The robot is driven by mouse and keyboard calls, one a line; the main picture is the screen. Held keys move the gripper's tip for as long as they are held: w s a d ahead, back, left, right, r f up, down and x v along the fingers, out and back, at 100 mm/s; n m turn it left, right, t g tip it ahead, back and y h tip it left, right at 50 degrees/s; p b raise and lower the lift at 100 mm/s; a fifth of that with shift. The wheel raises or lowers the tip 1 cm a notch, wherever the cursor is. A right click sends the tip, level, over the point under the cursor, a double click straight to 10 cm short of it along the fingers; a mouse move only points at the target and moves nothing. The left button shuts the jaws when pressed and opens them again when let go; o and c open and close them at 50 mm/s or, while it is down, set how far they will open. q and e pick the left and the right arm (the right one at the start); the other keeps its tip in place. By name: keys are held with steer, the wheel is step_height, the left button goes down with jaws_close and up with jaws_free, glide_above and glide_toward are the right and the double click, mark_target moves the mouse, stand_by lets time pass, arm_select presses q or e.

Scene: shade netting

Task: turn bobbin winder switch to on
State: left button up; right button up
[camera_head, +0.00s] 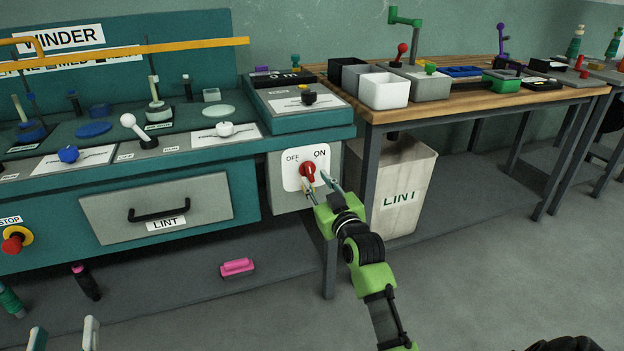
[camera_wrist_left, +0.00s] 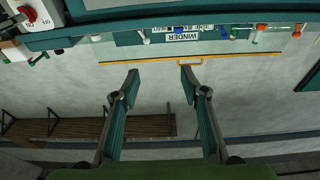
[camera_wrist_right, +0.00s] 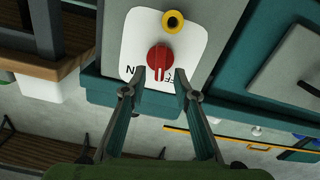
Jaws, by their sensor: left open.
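The bobbin winder switch is a red rotary knob (camera_head: 307,170) on a white plate (camera_head: 293,157) marked OFF at left and ON at right, on a grey box at the bench's right end. The knob also shows in the right wrist view (camera_wrist_right: 158,59), where the plate appears upside down; I cannot tell its exact setting. My right gripper (camera_head: 318,188) is open in front of the switch, its fingertips either side of the knob's near end in the right wrist view, with gaps showing. My left gripper (camera_head: 64,336) is open and empty at the lower left, far from the switch.
A teal bench holds levers and a lint drawer (camera_head: 160,208); a red stop button (camera_head: 15,238) is at its left. A lint bin (camera_head: 398,190) stands right of the switch box, under a wooden table (camera_head: 445,105). A pink object (camera_head: 237,267) lies low beneath the bench.

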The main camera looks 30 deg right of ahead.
mark_target(311, 173)
steer(key=x, duration=0.3)
steer(key=shift+b, duration=0.35)
arm_select(q)
steer(key=shift+s+d+r+t+h, duration=0.1)
steer(key=shift+s+r+t+h, duration=0.15)
steer(key=shift+r+t, duration=0.45)
steer(key=shift+s+r+t+h, duration=0.15)
steer(key=shift+s+r+t, duration=0.15)
steer(key=shift+r, duration=0.85)
steer(key=shift+s+d+r+t+h, duration=0.1)
steer(key=shift+s+r+t+h, duration=0.15)
steer(key=shift+r+t, duration=0.45)
arm_select(e)
steer(key=shift+w+d, duration=0.1)
steer(key=shift+w, duration=0.35)
arm_select(q)
steer(key=shift+r, duration=0.2)
arm_select(e)
jaws_close()
